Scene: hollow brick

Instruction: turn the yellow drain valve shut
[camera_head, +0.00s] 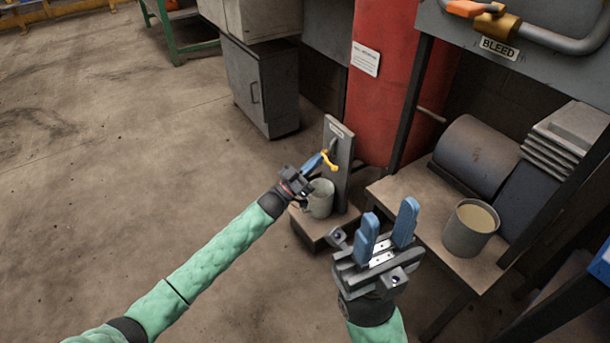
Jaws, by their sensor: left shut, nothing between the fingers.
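The yellow drain valve handle (328,160) sits on a short pipe on a grey upright plate (343,175) with a small label at its top. My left gripper (320,160) is shut and empty, its blue fingertips right beside the yellow handle. Whether they touch it cannot be told. A light grey mug-like container (319,199) stands below the valve, partly hidden by my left gripper. My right gripper (388,228) is open and empty in the foreground, its blue fingers pointing up, well apart from the valve.
A large red column (385,70) stands behind the plate. A low shelf (405,193) at the right holds a can (470,229) of tan liquid and a dark cylinder (476,156). A "BLEED" pipe with an orange handle (470,8) is at upper right. The floor at left is clear.

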